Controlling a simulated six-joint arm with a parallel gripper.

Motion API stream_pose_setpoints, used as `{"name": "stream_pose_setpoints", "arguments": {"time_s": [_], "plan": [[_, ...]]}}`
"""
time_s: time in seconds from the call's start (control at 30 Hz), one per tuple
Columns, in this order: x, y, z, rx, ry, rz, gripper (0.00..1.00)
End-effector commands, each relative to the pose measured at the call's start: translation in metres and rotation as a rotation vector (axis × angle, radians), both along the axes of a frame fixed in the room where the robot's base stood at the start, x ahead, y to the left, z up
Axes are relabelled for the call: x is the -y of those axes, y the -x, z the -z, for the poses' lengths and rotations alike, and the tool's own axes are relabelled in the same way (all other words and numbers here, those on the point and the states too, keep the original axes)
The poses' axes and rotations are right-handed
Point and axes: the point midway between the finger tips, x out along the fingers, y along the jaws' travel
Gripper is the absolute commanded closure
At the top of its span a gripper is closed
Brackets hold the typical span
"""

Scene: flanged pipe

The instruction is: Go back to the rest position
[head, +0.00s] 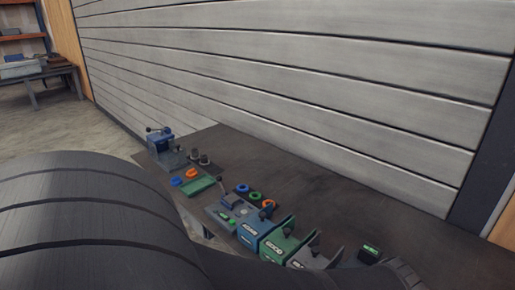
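My gripper does not show in the head view. Large dark, ribbed rounded parts, likely my own arm, fill the lower left and hide the near part of the dark workbench (330,190). On the bench's far left end stands a blue vise-like device (160,140). Next to it are two dark grey cylinders (200,158). A blue ring (177,181) and an orange ring (191,174) lie by a green tray (201,186). No flanged pipe can be made out for sure.
A blue bin (262,228), a green bin (284,242) and a grey bin (312,255) stand in a row at the front. Several coloured rings (256,196) lie behind them. A small dark box (370,253) stands to the right. A plank wall (300,70) backs the bench.

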Motion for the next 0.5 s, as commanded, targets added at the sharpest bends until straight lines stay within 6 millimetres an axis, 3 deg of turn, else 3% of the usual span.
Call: {"name": "stream_pose_setpoints", "arguments": {"time_s": [0.5], "plan": [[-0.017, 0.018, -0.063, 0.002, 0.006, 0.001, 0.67]]}}
